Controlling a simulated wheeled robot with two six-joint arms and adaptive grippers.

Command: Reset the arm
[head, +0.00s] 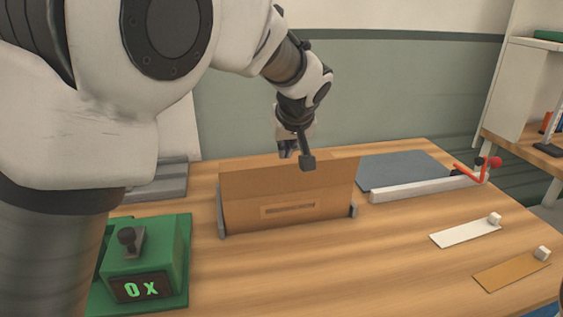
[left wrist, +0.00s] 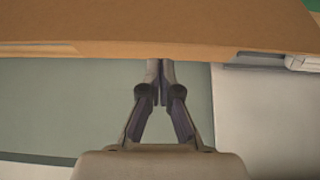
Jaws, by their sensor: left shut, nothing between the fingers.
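My left arm comes in from the left of the head view and reaches over the table. My left gripper (head: 287,149) points down at the top edge of an upright brown panel (head: 240,208), and the panel may hide its tips. In the left wrist view the fingers (left wrist: 160,68) are together with nothing between them, their tips close to the edge of the brown panel (left wrist: 160,28). I cannot tell whether they touch it. My right gripper is not in view.
A green device (head: 130,268) with a black knob and an "0 X" display stands front left. A grey-blue mat (head: 400,168) and a white bar (head: 415,188) with red parts lie back right. White (head: 465,233) and tan (head: 510,271) strips carry small blocks. The front middle of the wooden table (head: 340,275) is clear.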

